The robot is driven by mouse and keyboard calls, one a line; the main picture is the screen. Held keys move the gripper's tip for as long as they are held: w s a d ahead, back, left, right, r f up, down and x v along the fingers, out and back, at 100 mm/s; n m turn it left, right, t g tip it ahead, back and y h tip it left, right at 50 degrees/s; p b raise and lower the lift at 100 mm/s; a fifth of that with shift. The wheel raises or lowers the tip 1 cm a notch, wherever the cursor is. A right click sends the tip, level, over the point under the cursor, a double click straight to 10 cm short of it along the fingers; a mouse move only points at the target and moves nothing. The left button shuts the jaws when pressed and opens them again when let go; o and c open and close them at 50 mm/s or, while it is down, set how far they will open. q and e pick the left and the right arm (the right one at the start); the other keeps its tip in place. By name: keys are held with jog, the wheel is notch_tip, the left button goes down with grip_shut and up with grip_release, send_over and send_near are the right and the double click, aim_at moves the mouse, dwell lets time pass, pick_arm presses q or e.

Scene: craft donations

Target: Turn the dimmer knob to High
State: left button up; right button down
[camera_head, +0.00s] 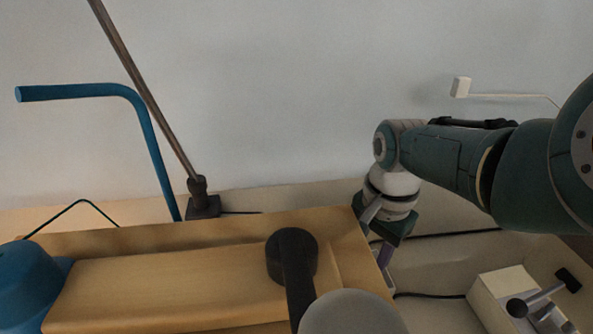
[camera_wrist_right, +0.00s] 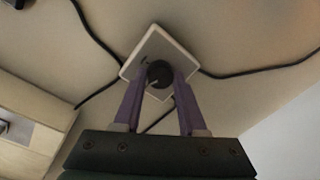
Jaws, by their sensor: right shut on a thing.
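The dimmer is a pale square plate (camera_wrist_right: 158,47) with a round black knob (camera_wrist_right: 159,73), seen in the right wrist view. A light pointer line shows on the knob, toward its lower left; the plate's marks are too small to read. My right gripper (camera_wrist_right: 160,84) has its two purple fingers shut on the knob, one on each side. In the head view the right gripper (camera_head: 387,254) points down beyond the right end of the wooden box, and the dimmer is hidden there. My left gripper is not in view.
A wooden box (camera_head: 160,290) fills the front, with a black-headed piece (camera_head: 291,256) above it. A blue bent tube (camera_head: 85,92) and a slanted rod (camera_head: 145,90) stand at left. A pale box with a lever (camera_head: 502,290) lies at right. Dark cables (camera_wrist_right: 250,74) run near the dimmer.

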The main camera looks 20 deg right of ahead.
jog(key=m, duration=0.6)
jog(key=shift+f, duration=0.1)
jog(key=m, duration=0.4)
jog(key=shift+a, duration=0.1)
jog(key=shift+m+h+b, duration=0.3)
jog(key=shift+m+b, duration=0.2)
jog(key=shift+m, duration=1.1)
jog(key=shift+c, duration=2.3)
grip_release()
notch_tip(320, 180, up, 10)
jog(key=p, duration=0.6)
jog(key=shift+s+a, duration=0.2)
